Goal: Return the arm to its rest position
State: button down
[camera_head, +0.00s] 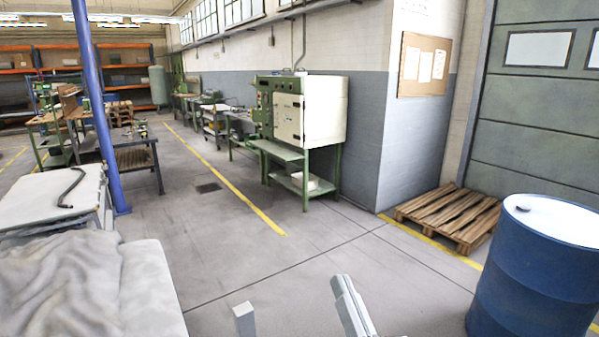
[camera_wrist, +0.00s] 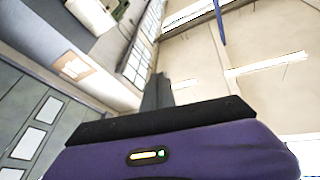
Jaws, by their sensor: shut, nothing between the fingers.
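My gripper (camera_wrist: 157,82) shows in the wrist view as dark fingers, close together beyond the purple hand body. It is shut and empty, apart from any object. Behind it are the upper wall, windows and ceiling. In the head view, grey-white parts of my arm (camera_head: 354,307) rise from the bottom edge; the fingers cannot be made out there.
A blue drum (camera_head: 535,270) with a small dark item on top stands at the right, near a wooden pallet (camera_head: 450,216). A grey-covered bed-like piece (camera_head: 150,285) is at lower left. A blue post (camera_head: 92,100) stands behind it. The middle floor is clear.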

jog(key=s+d+f+g+h, duration=0.2)
jog(key=s+d+f, duration=0.2)
jog(key=s, duration=0.8)
jog(key=s+d+f+g+h, duration=0.2)
jog(key=s+d+f, duration=0.2)
jog(key=s+f, duration=0.4)
jog(key=s+d+f+g+h, duration=0.2)
jog(key=s+d+f, duration=0.3)
jog(key=s, duration=1.1)
notch_tip(320, 180, down, 2)
jog(key=shift+s+n, duration=0.2)
jog(key=shift+n, duration=0.1)
